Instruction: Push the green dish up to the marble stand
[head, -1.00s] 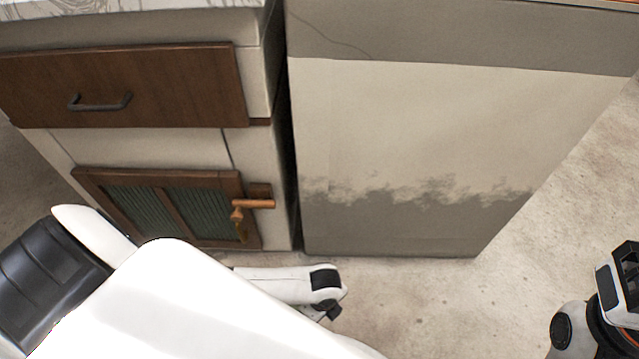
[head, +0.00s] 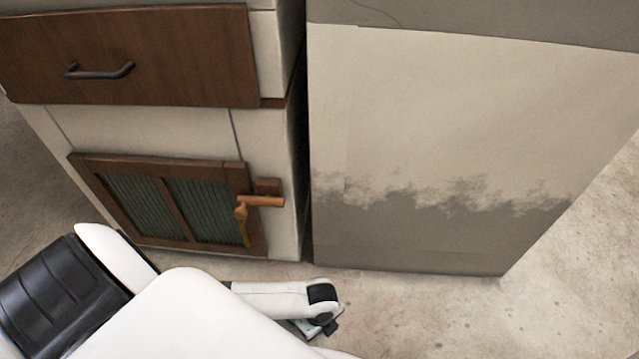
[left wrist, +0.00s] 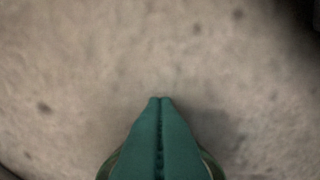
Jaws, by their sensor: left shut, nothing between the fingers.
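Neither the green dish nor the marble stand shows in the current views. In the left wrist view my left gripper (left wrist: 160,102) shows as two green fingers pressed together, with nothing between them. It points at bare, blurred, speckled floor. In the head view my white left arm comes in from the lower left and reaches low in front of the cabinet; its fingers cannot be made out there. My right gripper is out of view.
A cabinet stands at left with a brown drawer (head: 180,60), a green-paned door (head: 160,205) and an orange handle (head: 262,201). A beige and grey block (head: 430,120) stands right of it, past a narrow dark gap. Bare concrete floor (head: 570,300) lies at lower right.

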